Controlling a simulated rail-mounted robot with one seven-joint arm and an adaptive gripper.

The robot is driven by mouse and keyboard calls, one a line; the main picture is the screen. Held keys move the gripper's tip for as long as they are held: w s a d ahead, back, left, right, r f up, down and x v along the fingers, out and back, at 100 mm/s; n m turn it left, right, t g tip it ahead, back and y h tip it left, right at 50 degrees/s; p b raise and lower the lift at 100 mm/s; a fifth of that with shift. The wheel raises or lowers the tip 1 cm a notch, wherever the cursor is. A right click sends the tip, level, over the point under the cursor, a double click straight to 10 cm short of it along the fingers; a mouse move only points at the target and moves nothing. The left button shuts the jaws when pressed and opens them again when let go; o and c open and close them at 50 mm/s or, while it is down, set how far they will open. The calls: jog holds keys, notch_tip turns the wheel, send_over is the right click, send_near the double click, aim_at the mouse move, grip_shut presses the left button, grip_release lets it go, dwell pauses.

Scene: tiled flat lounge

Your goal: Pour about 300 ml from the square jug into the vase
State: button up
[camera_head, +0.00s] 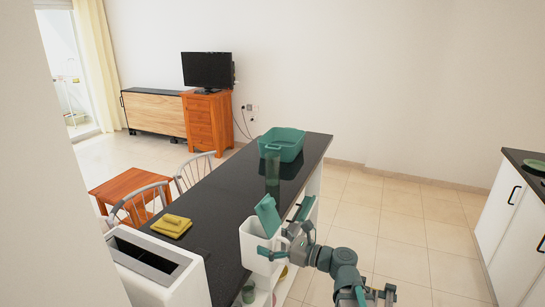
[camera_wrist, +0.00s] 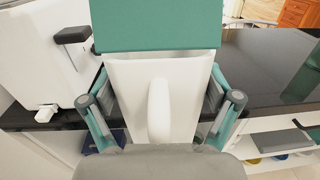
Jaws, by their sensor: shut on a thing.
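The square jug (camera_head: 253,246) is white with a teal lid (camera_head: 267,214) that stands tilted up. It is at the near right edge of the dark counter; I cannot tell whether its base touches the top. My gripper (camera_head: 284,243) is shut on the jug from the right. In the wrist view the jug's white body (camera_wrist: 188,105), its handle and its teal lid (camera_wrist: 155,28) fill the middle, between my two fingers (camera_wrist: 163,103). The jug's contents are hidden. A tall, see-through green vase (camera_head: 272,174) stands on the counter farther back, apart from the jug.
A teal tub (camera_head: 281,147) stands behind the vase at the counter's far end. A folded yellow cloth (camera_head: 171,226) lies at the counter's left edge. A white box-like appliance (camera_head: 183,284) stands at the near left. The counter (camera_head: 222,211) between cloth and vase is clear.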

jog(key=s+d+f+t, duration=0.1)
jog(key=s+d+f, duration=0.3)
jog(key=d+f, duration=0.6)
jog(key=shift+s+d+f+m+h, duration=0.15)
jog(key=shift+d+m+h, duration=0.2)
jog(key=shift+d, duration=0.5)
